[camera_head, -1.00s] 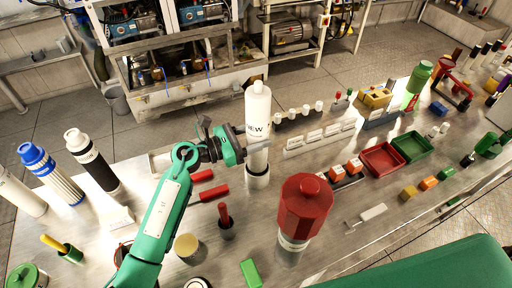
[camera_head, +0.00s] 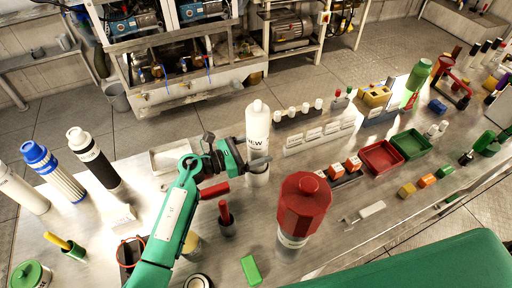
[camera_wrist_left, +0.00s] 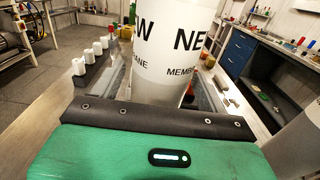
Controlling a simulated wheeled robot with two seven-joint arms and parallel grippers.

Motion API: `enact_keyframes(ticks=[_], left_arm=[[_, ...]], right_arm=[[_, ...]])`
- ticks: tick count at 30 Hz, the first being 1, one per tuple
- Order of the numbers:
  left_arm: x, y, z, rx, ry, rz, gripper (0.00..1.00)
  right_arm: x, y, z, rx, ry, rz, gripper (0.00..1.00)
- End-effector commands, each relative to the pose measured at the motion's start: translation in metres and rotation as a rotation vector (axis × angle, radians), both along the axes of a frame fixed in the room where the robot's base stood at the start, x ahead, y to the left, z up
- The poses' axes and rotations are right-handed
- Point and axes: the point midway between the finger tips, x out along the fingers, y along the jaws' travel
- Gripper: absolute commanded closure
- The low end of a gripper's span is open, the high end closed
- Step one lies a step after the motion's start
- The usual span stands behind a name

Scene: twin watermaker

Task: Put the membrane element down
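The membrane element (camera_head: 257,125) is a white upright cylinder marked NEW, standing near the back edge of the metal table. Its lower body also fills the middle of the left wrist view (camera_wrist_left: 172,55). My left gripper (camera_head: 258,163) reaches in from the left, with its fingers around the element's lower part, and looks shut on it. The element's foot shows just below the fingers, close to the tabletop; I cannot tell whether it bears fully on its support. My right gripper is not in view.
A red-capped container (camera_head: 303,207) stands to the right front. Red and green trays (camera_head: 381,158) (camera_head: 411,147) lie further right. Light blocks (camera_head: 305,140) stand in a row beside the element.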

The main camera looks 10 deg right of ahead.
Motion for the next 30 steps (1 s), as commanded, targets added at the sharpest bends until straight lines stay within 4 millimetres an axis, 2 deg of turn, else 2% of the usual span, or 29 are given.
enact_keyframes(ticks=[8, 11, 21, 25, 30], left_arm=[[-0.001, 0.007, 0.0, 0.001, -0.001, 0.001, 0.24], [-0.003, 0.021, -0.001, 0.002, -0.002, 0.002, 0.24], [-0.017, 0.087, -0.002, 0.001, -0.002, 0.002, 0.24], [-0.02, 0.105, -0.002, 0.001, -0.001, 0.001, 0.24], [-0.023, 0.116, 0.0, -0.001, -0.001, 0.0, 0.24]], right_arm=[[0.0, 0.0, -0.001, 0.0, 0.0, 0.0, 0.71], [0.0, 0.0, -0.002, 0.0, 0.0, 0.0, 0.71], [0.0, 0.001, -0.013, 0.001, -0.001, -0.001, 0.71], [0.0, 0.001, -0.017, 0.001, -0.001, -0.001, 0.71], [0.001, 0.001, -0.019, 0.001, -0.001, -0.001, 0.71]])
